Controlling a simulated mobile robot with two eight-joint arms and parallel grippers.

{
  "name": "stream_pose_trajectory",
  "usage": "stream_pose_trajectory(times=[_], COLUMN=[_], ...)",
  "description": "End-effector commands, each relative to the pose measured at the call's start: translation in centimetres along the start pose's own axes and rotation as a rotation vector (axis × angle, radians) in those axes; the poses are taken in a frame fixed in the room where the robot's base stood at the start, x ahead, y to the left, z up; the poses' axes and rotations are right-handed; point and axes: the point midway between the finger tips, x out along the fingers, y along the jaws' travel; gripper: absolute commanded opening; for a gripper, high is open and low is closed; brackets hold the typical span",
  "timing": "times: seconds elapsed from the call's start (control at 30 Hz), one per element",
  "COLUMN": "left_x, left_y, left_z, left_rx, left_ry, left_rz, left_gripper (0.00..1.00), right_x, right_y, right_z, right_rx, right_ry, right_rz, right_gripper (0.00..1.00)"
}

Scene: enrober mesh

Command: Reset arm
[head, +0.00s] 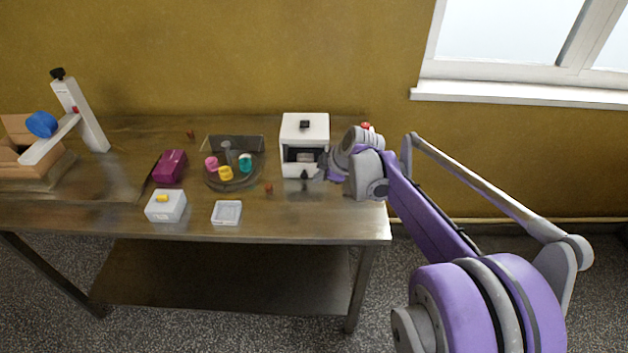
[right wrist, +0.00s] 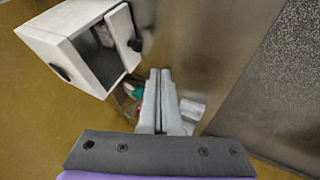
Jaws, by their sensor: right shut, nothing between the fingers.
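My right arm reaches in from the right in the head view. Its gripper (head: 332,166) is at the right side of a white box-shaped machine (head: 305,128) with an open front and a black knob on top. In the right wrist view the two grey fingers (right wrist: 160,100) lie together, with nothing seen between them. The white machine (right wrist: 65,25) shows there at upper left, beside the fingers. Whether they touch it I cannot tell. My left gripper is in neither view.
The metal table (head: 300,225) ends just right of the machine. Left of it stand a round dark stand (head: 234,180) with coloured pieces, a purple box (head: 170,166), a small white box (head: 170,212), a shallow white tray (head: 227,212) and a white lever device (head: 85,115).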

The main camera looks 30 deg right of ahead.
Motion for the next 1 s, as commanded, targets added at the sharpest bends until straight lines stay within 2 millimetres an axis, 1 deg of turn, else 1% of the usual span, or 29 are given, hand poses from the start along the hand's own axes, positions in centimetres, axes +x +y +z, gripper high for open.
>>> stream_pose_trajectory(times=[0.1,0.27,0.37,0.47,0.5,0.57,0.6,0.63,0.67,0.7,0.77,0.8,0.9,1.0], left_x=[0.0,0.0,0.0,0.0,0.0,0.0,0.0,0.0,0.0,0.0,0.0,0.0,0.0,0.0], left_y=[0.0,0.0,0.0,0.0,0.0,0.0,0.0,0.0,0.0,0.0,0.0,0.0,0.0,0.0], left_z=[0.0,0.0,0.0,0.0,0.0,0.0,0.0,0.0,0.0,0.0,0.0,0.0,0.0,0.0], left_rx=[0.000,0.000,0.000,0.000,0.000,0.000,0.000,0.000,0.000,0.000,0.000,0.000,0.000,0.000], left_ry=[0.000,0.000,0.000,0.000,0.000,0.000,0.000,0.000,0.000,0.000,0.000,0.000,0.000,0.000], left_rz=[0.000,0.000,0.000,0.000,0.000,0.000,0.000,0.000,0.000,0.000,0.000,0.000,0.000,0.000], left_gripper=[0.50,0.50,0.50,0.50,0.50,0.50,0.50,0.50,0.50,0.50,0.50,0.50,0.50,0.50], right_x=[-0.6,-0.7,-1.2,-2.3,-2.9,-3.9,-4.6,-5.0,-5.5,-6.0,-6.7,-7.1,-7.7,-8.0], right_y=[-0.1,-0.2,-1.6,-5.0,-6.9,-10.1,-12.3,-14.0,-15.6,-17.7,-20.8,-22.7,-26.6,-29.4], right_z=[0.0,0.0,-0.6,-1.8,-2.3,-2.8,-2.9,-3.0,-2.9,-2.7,-2.2,-1.8,-0.4,0.8], right_rx=[0.000,0.003,0.036,0.124,0.173,0.258,0.317,0.362,0.407,0.466,0.555,0.611,0.736,0.830], right_ry=[0.000,0.000,-0.006,-0.022,-0.033,-0.052,-0.066,-0.076,-0.087,-0.101,-0.119,-0.130,-0.152,-0.164], right_rz=[-0.001,-0.002,-0.010,-0.026,-0.034,-0.043,-0.046,-0.048,-0.047,-0.046,-0.040,-0.034,-0.015,0.002], right_gripper=[0.00,0.00,0.00,0.00,0.00,0.00,0.00,0.00,0.00,0.00,0.00,0.00,0.00,0.00])
